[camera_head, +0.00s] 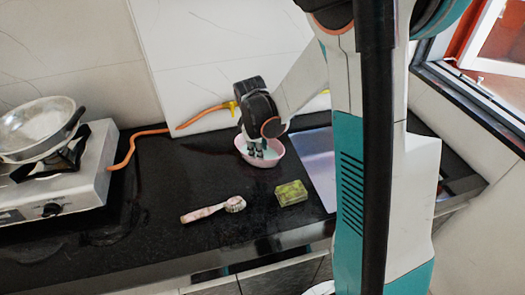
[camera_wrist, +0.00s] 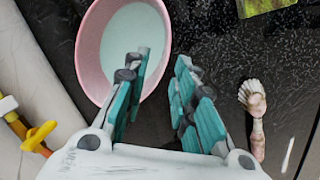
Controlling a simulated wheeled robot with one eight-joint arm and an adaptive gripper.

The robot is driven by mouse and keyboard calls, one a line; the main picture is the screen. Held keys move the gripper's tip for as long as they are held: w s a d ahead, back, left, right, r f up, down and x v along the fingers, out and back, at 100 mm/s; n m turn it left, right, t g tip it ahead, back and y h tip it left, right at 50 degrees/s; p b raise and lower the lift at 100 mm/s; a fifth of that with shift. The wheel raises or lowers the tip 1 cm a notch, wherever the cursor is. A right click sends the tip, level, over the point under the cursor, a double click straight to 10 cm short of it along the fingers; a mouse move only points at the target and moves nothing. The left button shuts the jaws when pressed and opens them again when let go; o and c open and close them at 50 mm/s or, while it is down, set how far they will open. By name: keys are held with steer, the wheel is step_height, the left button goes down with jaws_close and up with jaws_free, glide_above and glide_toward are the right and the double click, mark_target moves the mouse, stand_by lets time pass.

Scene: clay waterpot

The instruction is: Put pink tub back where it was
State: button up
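The pink tub (camera_head: 261,163) stands upright on the black counter, near the wall and left of the sink; its inside looks pale. It also shows in the wrist view (camera_wrist: 84,60), at the upper left. My gripper (camera_head: 262,149) points down at the tub. In the wrist view my gripper (camera_wrist: 161,62) has its two teal fingers spread with a gap between them. The left finger overlaps the tub's inside and the right finger is outside it, so the rim lies between them in the picture. I cannot tell whether either finger touches the rim.
A scrub brush (camera_head: 213,208) and a green-yellow sponge (camera_head: 291,193) lie in front of the tub. A stove (camera_head: 60,190) with a metal pan (camera_head: 38,128) stands at left, with an orange hose (camera_head: 131,150) beside it. The counter between stove and brush is clear.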

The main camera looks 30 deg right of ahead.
steer(key=s+a+r+m+t+p, duration=0.1)
steer(key=s+a+r+m, duration=0.15)
steer(key=s+r, duration=0.45)
steer(key=s+a+r+m+t+p, duration=0.1)
steer(key=s+a+r+m+t, duration=0.2)
steer(key=r, duration=0.8)
steer(key=s+a+r+m+t+y, duration=0.1)
steer(key=s+a+m, duration=0.3)
steer(key=s, duration=0.7)
steer(key=shift+r+t, duration=0.3)
steer(key=shift+r, duration=0.25)
steer(key=shift+w+d, duration=0.1)
